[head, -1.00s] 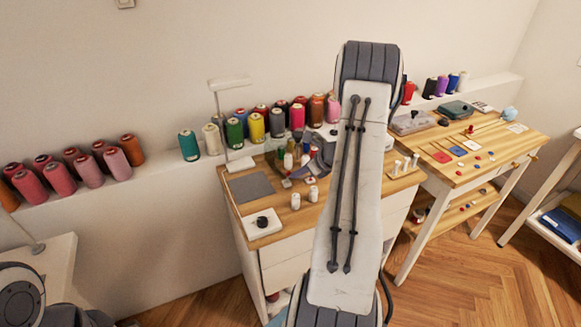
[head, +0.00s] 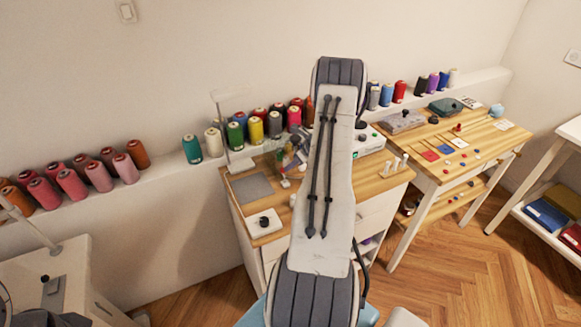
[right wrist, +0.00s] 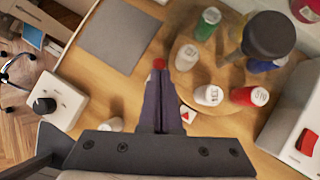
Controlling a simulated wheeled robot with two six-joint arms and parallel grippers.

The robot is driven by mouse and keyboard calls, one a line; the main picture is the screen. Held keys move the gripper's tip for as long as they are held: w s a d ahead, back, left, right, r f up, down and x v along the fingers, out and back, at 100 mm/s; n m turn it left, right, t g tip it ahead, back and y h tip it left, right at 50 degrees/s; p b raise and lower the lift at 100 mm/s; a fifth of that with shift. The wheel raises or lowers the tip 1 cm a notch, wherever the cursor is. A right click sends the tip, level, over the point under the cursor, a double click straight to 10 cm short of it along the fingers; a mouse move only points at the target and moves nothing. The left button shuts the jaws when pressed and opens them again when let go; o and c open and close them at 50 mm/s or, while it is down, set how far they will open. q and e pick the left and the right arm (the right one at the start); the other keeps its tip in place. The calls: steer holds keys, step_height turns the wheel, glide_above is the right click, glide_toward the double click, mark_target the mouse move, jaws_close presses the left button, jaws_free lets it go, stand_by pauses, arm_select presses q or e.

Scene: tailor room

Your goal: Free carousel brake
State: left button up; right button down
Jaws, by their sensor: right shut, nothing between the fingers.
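The carousel, a round wooden disc (right wrist: 184,82) with several thread spools on it and a dark grey knob (right wrist: 268,36) on a post, stands on the wooden table in the right wrist view. In the head view my arm hides much of it. My right gripper (right wrist: 160,72) is shut and empty at the disc's left edge. A small red knob (right wrist: 159,63) shows right at its fingertips; I cannot tell whether they touch. A small red-and-white piece (right wrist: 188,114) lies beside the fingers. I cannot make out for certain which part is the brake. My left gripper is not in view.
A white box with a black knob (head: 263,221) and a grey mat (head: 252,187) lie on the table's left side. A grey and white device (head: 370,143) stands to the right. Spools (head: 192,149) line the wall ledge behind. A second worktable (head: 480,140) stands at right.

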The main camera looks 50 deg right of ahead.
steer(key=shift+r, duration=0.1)
steer(key=shift+r+p, duration=0.65)
steer(key=shift+r, duration=0.1)
steer(key=shift+r, duration=0.1)
